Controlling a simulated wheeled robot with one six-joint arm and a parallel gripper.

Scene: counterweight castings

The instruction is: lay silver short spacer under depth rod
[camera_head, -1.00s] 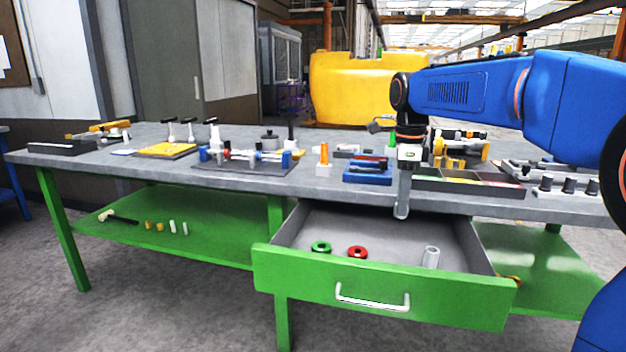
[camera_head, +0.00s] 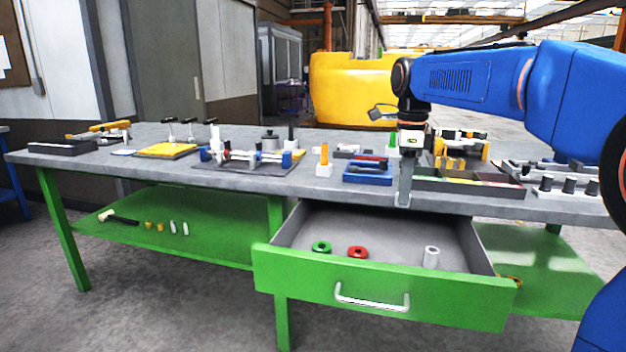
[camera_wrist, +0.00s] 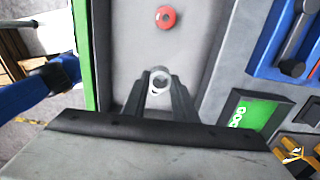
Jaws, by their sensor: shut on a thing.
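My gripper (camera_head: 404,198) is above the back of the open drawer, close to the front edge of the workbench. In the wrist view its two fingers (camera_wrist: 160,84) are shut on a silver ring-shaped part, the silver short spacer (camera_wrist: 160,74), seen from its open end. In the head view the spacer is too small to make out at the fingertips. A taller silver sleeve (camera_head: 431,257) stands upright in the drawer at the right. I cannot surely pick out the depth rod among the small items on the bench.
The open green drawer (camera_head: 385,302) holds a green ring (camera_head: 321,248) and a red ring (camera_head: 357,252). On the bench are a blue tray (camera_head: 367,180), an orange-topped post (camera_head: 324,158), a measuring fixture (camera_head: 245,157) on a dark mat and a compartment tray (camera_head: 465,186).

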